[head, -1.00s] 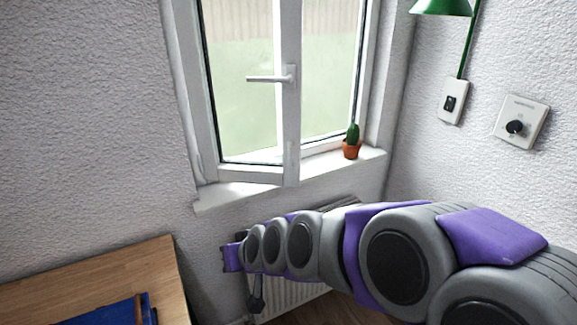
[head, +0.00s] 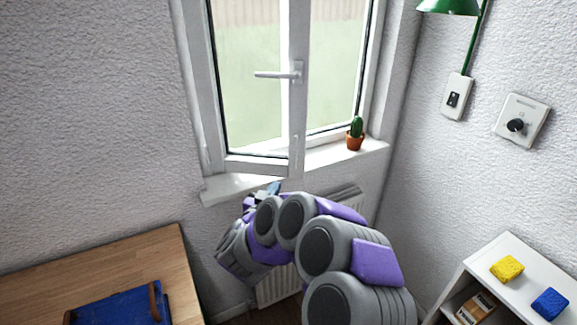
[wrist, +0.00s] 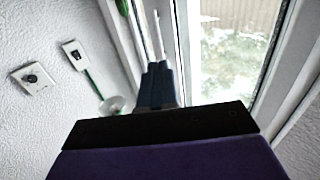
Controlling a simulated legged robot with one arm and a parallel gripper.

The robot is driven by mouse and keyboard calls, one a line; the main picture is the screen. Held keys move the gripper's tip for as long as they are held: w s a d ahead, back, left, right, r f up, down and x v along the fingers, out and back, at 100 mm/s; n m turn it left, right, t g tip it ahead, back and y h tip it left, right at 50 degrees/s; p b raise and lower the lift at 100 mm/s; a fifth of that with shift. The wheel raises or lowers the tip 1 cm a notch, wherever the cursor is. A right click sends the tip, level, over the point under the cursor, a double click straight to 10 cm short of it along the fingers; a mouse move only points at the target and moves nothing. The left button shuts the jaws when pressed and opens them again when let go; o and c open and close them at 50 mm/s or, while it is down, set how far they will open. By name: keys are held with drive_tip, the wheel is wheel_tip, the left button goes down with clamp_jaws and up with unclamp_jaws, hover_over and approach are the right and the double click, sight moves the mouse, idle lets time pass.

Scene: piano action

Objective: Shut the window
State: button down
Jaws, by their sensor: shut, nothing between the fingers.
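The white window sash (head: 297,120) stands partly open inward in the head view, its lower corner out over the sill. Its handle (head: 278,74) points left, level. My gripper (head: 274,186) is just below the sash's bottom edge, near the front of the sill, mostly hidden behind my arm. In the wrist view, which looks upside down, my gripper (wrist: 155,68) is shut with nothing between its fingers, and the window glass (wrist: 235,40) lies to its right. I cannot tell whether the fingers touch the sash.
A potted cactus (head: 355,136) stands on the right of the sill (head: 228,187). A radiator (head: 275,290) is below. A wooden desk (head: 120,262) with a blue item is at left. A white shelf (head: 500,245) with sponges is at right. A green lamp (head: 448,6) hangs upper right.

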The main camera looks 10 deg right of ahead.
drive_tip(key=b, duration=0.3)
approach(295, 159)
drive_tip(key=x, duration=0.5)
drive_tip(key=shift+x, duration=1)
drive_tip(key=shift+w+a, duration=0.1)
drive_tip(key=shift+a, duration=0.05)
